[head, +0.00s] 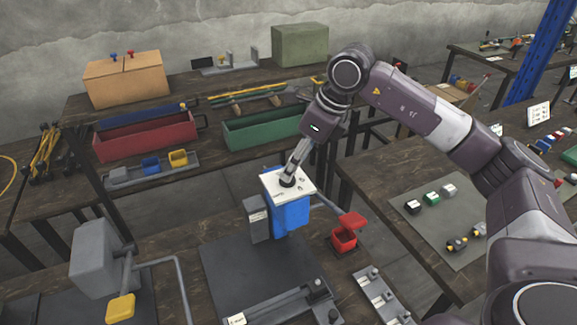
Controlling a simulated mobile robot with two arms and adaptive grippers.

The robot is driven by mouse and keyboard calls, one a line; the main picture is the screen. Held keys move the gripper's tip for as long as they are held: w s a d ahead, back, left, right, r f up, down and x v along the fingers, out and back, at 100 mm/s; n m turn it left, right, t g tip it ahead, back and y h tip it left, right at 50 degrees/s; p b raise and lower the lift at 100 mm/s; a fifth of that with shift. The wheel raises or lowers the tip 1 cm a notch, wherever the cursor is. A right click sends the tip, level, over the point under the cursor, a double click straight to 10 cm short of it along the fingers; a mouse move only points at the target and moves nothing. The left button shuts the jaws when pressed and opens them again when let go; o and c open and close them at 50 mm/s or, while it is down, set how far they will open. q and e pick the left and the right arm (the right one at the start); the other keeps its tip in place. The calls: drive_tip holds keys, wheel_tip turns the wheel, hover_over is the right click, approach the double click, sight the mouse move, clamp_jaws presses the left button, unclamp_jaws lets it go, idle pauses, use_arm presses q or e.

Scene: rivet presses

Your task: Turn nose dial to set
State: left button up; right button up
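A blue press body (290,214) with a white top plate (273,182) stands at the middle of the near bench. A small black round dial (287,182) sits on the white plate. My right gripper (291,172) reaches down from the upper right, with its fingertips at the dial and partly covering it. The fingers are close together, but I cannot tell whether they are shut on the dial. The dial's markings are too small to read. My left gripper is not in view.
A grey press with a yellow pad (120,308) is at the left. A dark mat (235,265) and a rail fixture (283,306) lie in front. Red (150,143) and green (262,128) trays stand behind.

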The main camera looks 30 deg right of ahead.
drive_tip(key=p+x, duration=0.1)
drive_tip(key=x, duration=0.2)
drive_tip(key=shift+w+f, duration=0.15)
drive_tip(key=shift+f, duration=0.05)
drive_tip(key=shift+w+a+f, duration=0.1)
drive_tip(key=shift+w+f, duration=0.1)
drive_tip(key=shift+f, duration=0.05)
drive_tip(key=shift+s, duration=0.1)
drive_tip(key=c, duration=1.2)
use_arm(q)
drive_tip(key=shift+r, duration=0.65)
use_arm(e)
drive_tip(key=shift+o, duration=0.2)
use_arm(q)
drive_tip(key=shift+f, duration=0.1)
use_arm(e)
drive_tip(key=shift+f, duration=0.1)
